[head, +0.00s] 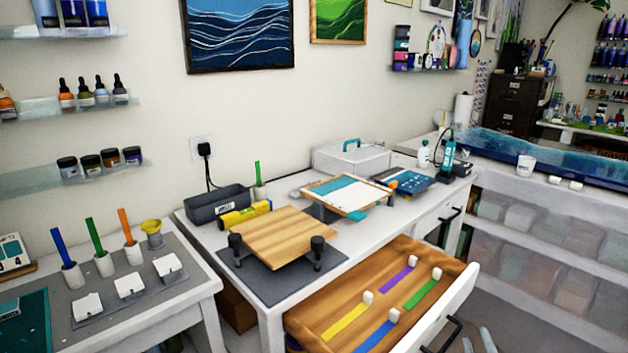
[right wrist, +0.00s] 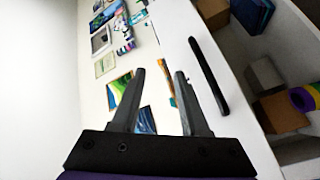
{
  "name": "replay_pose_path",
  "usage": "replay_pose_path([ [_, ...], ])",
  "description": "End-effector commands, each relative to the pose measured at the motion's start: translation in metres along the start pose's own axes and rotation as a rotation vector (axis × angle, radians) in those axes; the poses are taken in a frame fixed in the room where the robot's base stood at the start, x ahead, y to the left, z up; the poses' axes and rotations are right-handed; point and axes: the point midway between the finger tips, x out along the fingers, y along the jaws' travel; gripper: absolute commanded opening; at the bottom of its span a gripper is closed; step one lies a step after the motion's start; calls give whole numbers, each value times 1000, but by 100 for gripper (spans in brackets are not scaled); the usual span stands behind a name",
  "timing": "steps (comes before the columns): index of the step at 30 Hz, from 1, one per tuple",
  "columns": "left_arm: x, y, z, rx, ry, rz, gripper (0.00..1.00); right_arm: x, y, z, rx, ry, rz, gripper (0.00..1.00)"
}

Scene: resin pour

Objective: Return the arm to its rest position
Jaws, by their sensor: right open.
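My right gripper (head: 480,342) shows only as two grey fingertips at the bottom edge of the head view, in front of the open drawer (head: 410,285). In the right wrist view the right gripper (right wrist: 160,74) has its two dark fingers spread apart with nothing between them. A black handle (right wrist: 208,75) on a white front is beside the right finger there, and I cannot tell how far away it is. The rest of the right arm is hidden. My left gripper is not in view.
The pulled-out drawer holds several coloured strips and juts into the room, with a black handle (head: 447,335). A side table (head: 205,283) stands left. Open floor shows at lower right.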

Motion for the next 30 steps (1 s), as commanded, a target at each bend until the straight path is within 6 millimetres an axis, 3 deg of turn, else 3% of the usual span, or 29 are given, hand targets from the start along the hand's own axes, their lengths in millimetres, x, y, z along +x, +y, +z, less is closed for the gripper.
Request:
replay_pose_path([
  [5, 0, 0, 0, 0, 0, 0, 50, -31, -28, -16, 265, -272, -112, 45],
  [8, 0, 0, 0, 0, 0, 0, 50, -65, -57, -22, 398, -434, -213, 45],
  [15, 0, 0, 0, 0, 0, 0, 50, -168, -125, -44, 610, -766, -497, 45],
  [22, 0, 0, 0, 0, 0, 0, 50, -264, -165, -66, 691, -992, -745, 45],
  [23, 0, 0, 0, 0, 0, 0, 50, -276, -168, -69, 697, -1018, -777, 45],
  [24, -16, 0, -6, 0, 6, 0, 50, -274, -154, -78, 700, -1014, -769, 45],
  [30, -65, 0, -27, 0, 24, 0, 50, -267, -109, -108, 704, -994, -754, 45],
])
